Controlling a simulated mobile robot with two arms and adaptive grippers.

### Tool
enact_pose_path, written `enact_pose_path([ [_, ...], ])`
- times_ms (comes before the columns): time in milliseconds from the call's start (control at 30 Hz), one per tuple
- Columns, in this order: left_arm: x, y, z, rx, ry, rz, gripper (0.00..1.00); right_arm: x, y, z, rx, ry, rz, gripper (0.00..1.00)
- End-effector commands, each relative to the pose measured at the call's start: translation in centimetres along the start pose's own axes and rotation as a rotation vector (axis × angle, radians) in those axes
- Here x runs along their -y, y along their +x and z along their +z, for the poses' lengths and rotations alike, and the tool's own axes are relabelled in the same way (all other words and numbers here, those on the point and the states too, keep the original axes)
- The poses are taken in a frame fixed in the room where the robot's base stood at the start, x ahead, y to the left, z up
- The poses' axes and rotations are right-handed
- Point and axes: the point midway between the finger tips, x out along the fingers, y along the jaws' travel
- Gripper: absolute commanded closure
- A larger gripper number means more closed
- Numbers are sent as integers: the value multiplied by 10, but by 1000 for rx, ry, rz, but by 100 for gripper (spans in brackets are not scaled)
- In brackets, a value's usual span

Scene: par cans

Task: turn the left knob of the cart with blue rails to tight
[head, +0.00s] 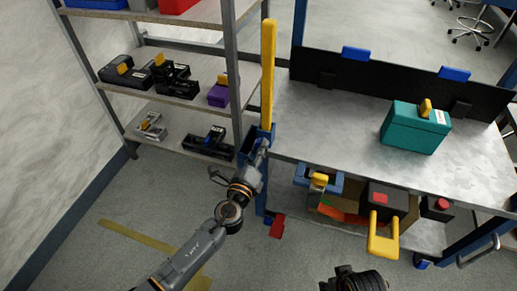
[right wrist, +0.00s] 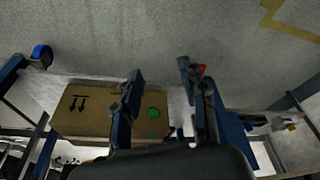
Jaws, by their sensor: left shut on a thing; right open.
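The cart with blue rails (head: 335,135) has a grey metal top and stands in the middle and right of the head view. At its left corner a blue bracket (head: 247,147) sits below an upright yellow bar (head: 268,70). My left gripper (head: 262,150) is shut at this bracket, at the left knob's place; the fingers largely hide the knob, and its turn angle cannot be read. My right gripper (right wrist: 162,95) is open and empty in the right wrist view; part of that arm shows at the bottom of the head view.
A teal case (head: 415,128) stands on the cart top. A black box with a yellow handle (head: 384,240) and a red-buttoned box (head: 437,208) are at the cart's front. Shelves (head: 185,105) stand at left. A cardboard box (right wrist: 85,112) lies beyond my right fingers.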

Motion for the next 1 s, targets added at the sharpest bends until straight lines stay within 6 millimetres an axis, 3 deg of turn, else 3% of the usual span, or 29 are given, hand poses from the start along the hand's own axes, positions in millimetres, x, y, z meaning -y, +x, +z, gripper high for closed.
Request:
enact_pose_path([
  [700, 0, -1, -1, -4, 673, 1, 100, 4, 66, 32, 45, -6, -7, 58],
  [1000, -1, -1, -1, -6, 881, 1, 100, 6, 89, 51, 62, -9, -9, 58],
])
